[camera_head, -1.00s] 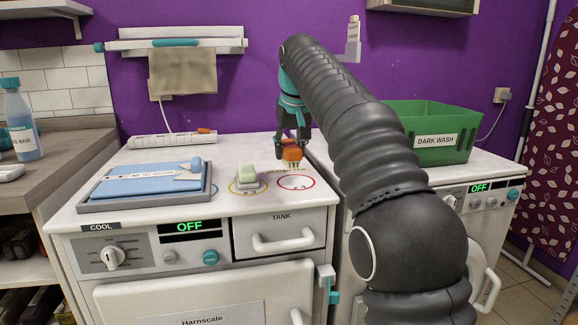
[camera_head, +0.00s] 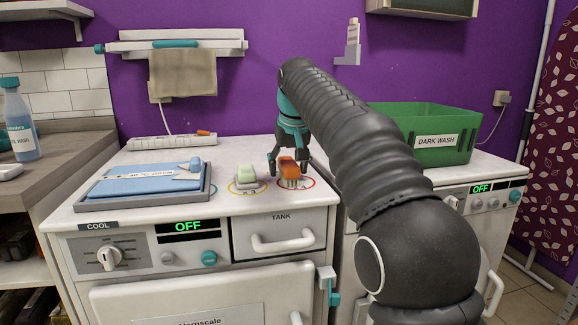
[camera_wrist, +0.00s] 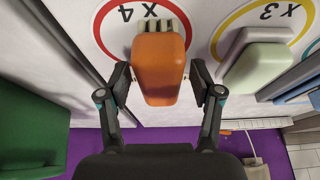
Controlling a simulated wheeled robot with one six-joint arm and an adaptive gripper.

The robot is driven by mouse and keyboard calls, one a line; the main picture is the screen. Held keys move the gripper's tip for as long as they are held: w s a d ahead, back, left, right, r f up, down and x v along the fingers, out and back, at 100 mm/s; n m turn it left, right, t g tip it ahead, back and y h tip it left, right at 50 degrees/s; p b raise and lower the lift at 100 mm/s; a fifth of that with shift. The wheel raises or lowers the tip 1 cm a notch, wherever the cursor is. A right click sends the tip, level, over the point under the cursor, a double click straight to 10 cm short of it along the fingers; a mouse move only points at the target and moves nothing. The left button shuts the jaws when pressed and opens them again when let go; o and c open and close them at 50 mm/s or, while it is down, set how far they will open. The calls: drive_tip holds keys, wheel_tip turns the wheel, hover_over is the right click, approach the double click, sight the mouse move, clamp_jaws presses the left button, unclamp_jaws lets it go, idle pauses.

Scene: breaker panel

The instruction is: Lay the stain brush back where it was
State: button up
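The stain brush (camera_head: 288,167), with an orange body and pale bristles, stands bristles down on the red-ringed spot (camera_head: 311,184) on the white machine top. In the wrist view the brush (camera_wrist: 160,68) lies over the circle marked "X 4" (camera_wrist: 112,32). My gripper (camera_head: 287,171) is around the brush with a finger on each side. In the wrist view my gripper (camera_wrist: 161,87) shows narrow gaps between its finger pads and the orange body, so it is open. The brush hides part of the ring's inside.
A pale green brush-like block (camera_head: 246,174) stands close left on a yellow-ringed spot. A grey tray (camera_head: 95,206) with a folded blue cloth (camera_head: 130,183) lies further left. A green "DARK WASH" bin (camera_head: 400,140) stands to the right. A power strip (camera_head: 172,141) lies behind.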

drive_tip(key=p+v, duration=0.2)
drive_tip(key=v, duration=0.8)
drive_tip(key=shift+r+p, duration=0.3)
drive_tip(key=shift+v, duration=0.85)
drive_tip(key=shift+d, duration=0.15)
drive_tip(key=s+d+f+m, duration=0.1)
drive_tip(key=s+d+f, duration=0.4)
drive_tip(key=s, duration=0.3)
drive_tip(key=s+d+f+m+t, duration=0.1)
drive_tip(key=s+d+f, duration=0.4)
drive_tip(key=s, duration=0.2)
drive_tip(key=s+d+f, duration=0.5)
drive_tip(key=s, duration=0.3)
drive_tip(key=s+d+f+m+h, duration=0.1)
drive_tip(key=s+d+f, duration=0.2)
drive_tip(key=s+f, duration=0.7)
wheel_tip(320, 180, down, 3)
drive_tip(key=shift+f, duration=0.1)
